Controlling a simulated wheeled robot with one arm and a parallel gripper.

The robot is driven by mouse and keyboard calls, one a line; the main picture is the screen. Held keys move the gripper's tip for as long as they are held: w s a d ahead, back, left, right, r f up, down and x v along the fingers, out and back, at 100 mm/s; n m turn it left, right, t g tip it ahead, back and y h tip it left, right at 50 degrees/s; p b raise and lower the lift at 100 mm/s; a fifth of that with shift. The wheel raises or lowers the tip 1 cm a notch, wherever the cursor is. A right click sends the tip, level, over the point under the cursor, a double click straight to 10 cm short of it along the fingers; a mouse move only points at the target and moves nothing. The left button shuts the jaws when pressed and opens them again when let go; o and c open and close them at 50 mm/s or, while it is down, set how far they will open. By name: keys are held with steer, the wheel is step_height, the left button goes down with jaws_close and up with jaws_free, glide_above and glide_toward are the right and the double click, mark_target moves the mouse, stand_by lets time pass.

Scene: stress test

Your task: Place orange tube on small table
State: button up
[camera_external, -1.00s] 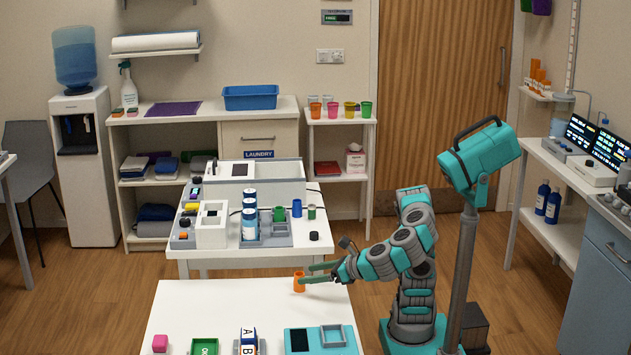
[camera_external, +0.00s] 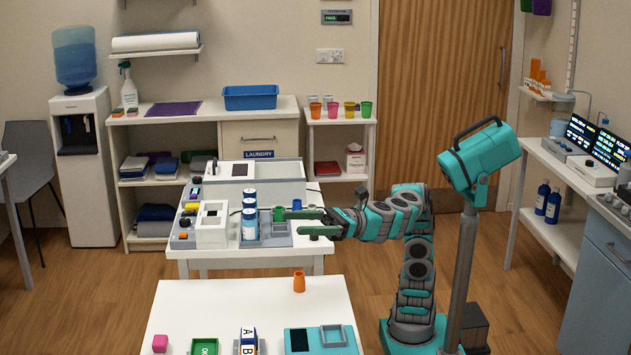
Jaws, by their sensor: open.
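The orange tube (camera_external: 299,282) stands upright near the back right corner of the white table (camera_external: 210,309) in front. My gripper (camera_external: 296,222) is open and empty, raised well above the tube and apart from it. Its two green fingers point left. In the picture they overlap the right part of the white table behind (camera_external: 260,267), which carries lab equipment, and hide some of its small items. I cannot tell which of these tables is the small table.
Blue-and-white cans (camera_external: 250,217) stand on the rear table. A lamp-like teal head on a pole (camera_external: 480,165) stands at right.

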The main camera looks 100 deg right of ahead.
steer(key=s+a+r+n+g+y, duration=0.3)
steer(key=s+a+r+n+y, duration=0.2)
steer(key=n+y, duration=0.15)
steer(key=s+a+f+n+g+y, duration=0.25)
steer(key=s+a+n+g, duration=0.35)
steer(key=n, duration=0.5)
steer(key=n+g+h, duration=0.5)
steer(key=n+h, duration=0.1)
steer(key=h, duration=1.4)
glide_above(299, 278)
steer(key=s, duration=0.3)
step_height(299, 278, down, 25)
steer(key=shift+d+p+x, duration=0.2)
steer(key=shift+p+x, duration=0.15)
steer(key=shift+x, duration=3.5)
